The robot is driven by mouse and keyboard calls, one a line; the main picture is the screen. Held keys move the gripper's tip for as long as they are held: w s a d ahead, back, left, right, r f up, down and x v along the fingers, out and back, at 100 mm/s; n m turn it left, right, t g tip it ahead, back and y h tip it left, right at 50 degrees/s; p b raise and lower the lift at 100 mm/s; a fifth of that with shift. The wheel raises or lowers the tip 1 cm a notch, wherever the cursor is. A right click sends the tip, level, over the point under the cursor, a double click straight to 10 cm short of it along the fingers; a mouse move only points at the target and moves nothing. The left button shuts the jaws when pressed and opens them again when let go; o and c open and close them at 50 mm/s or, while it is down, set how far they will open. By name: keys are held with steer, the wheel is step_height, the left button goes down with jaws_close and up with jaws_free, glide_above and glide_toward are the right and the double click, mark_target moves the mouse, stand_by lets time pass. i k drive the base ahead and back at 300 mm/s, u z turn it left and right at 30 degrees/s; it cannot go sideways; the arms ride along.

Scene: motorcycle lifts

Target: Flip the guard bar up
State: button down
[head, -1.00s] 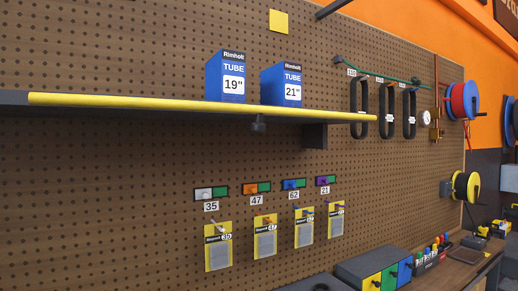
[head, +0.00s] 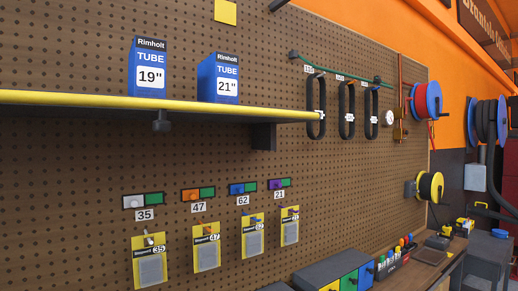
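A thin green bar (head: 335,69) runs along the pegboard above several hanging black belts, sloping down to the right in the picture. A dark round mount (head: 293,55) is at its left end. It looks like the guard bar, lying across the tops of the belt hooks. Black belts (head: 317,108) hang beneath it in loops, with small white tags. I cannot see my gripper in this view.
Two blue tube boxes (head: 148,70) stand on the shelf, which juts out left of the belts. Hose reels (head: 428,101) and a copper pipe (head: 399,104) are to the right. A bench (head: 443,264) with drawers and tools is below right.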

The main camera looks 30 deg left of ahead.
mark_target(6, 96)
steer(key=z, duration=0.15)
steer(key=i, duration=0.55)
steer(key=u, duration=3.2)
